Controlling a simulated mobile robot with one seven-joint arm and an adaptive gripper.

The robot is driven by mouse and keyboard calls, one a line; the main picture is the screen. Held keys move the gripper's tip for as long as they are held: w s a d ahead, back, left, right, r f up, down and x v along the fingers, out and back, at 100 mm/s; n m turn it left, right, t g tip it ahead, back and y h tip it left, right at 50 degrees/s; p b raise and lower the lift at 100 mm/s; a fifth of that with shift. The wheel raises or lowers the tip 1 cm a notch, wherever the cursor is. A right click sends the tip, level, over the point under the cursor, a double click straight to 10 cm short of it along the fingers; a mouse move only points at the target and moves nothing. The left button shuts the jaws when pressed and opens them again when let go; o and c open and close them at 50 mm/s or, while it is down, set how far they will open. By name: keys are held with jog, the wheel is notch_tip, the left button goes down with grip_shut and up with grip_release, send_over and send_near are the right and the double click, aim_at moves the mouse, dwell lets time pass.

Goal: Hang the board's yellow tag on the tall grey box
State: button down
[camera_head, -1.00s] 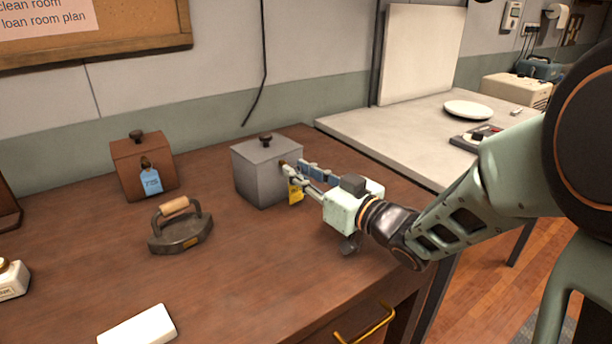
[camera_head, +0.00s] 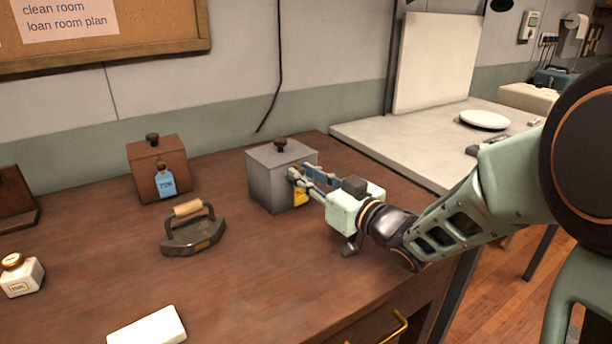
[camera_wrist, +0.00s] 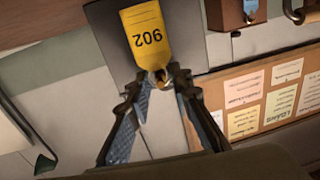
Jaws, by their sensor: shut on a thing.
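The grey box (camera_head: 266,187) with a dark knob on its lid stands on the brown desk. My gripper (camera_head: 298,180) is at the right part of its front. The yellow tag (camera_head: 301,198) hangs at my fingertips, close against the box front. In the wrist view the tag (camera_wrist: 149,38) reads 902, and my gripper (camera_wrist: 160,80) is shut on its ring end. The grey box (camera_wrist: 190,35) shows behind the tag there. The fingers hide any hook on the box, so I cannot tell whether the ring is around one.
A brown box (camera_head: 146,170) with a blue tag (camera_head: 165,181) stands to the left. An old iron (camera_head: 192,238), a small white bottle (camera_head: 24,277) and a white block (camera_head: 148,328) lie nearer. A pale table (camera_head: 400,135) adjoins on the right. The desk's middle is clear.

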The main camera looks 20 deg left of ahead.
jog(key=c, duration=1.7)
grip_release()
jog(key=shift+o, duration=0.2)
